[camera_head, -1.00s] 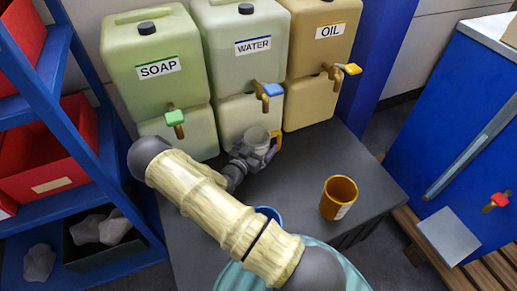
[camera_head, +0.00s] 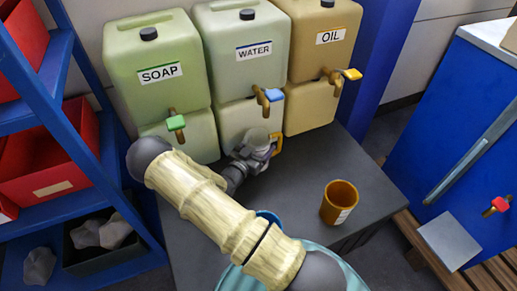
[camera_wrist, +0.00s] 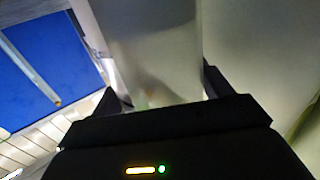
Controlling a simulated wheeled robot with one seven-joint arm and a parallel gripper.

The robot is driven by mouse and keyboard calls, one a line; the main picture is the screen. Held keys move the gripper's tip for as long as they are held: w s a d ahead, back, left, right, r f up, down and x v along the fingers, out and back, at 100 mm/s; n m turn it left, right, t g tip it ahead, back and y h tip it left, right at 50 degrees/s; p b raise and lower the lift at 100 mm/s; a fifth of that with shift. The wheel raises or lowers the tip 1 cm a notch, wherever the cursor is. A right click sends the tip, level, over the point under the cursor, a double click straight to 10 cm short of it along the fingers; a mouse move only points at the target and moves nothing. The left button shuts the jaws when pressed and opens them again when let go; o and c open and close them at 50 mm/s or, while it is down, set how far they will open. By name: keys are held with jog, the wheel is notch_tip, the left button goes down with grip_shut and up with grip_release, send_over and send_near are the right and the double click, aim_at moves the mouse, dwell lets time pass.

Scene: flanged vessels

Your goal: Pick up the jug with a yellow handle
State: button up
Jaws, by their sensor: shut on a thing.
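The jug (camera_head: 257,137) is grey-white with a yellow handle (camera_head: 276,144) on its right side. It is in the head view, in front of the water container and near its tap. My gripper (camera_head: 255,152) is shut on the jug's body, coming from the lower left. In the wrist view the pale jug wall (camera_wrist: 155,50) fills the middle, between the two dark fingers of my gripper (camera_wrist: 160,100). I cannot tell whether the jug's base touches the table.
The soap (camera_head: 155,75), water (camera_head: 245,50) and oil (camera_head: 320,40) containers stand at the back with taps jutting forward. An orange-brown cup (camera_head: 338,203) stands on the dark table (camera_head: 295,190). A blue rim shows partly behind my arm. Blue shelving (camera_head: 75,120) is on the left.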

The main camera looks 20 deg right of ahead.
jog(key=shift+s+a+r, duration=0.1)
jog(key=shift+a+r, duration=0.1)
jog(key=shift+r, duration=0.35)
jog(key=shift+s+a+r, duration=0.1)
jog(key=shift+a+r, duration=0.05)
jog(key=shift+r, duration=0.4)
jog(key=p+v, duration=0.1)
jog(key=v, duration=1.6)
jog(key=shift+s, duration=0.15)
jog(key=shift+f, duration=0.1)
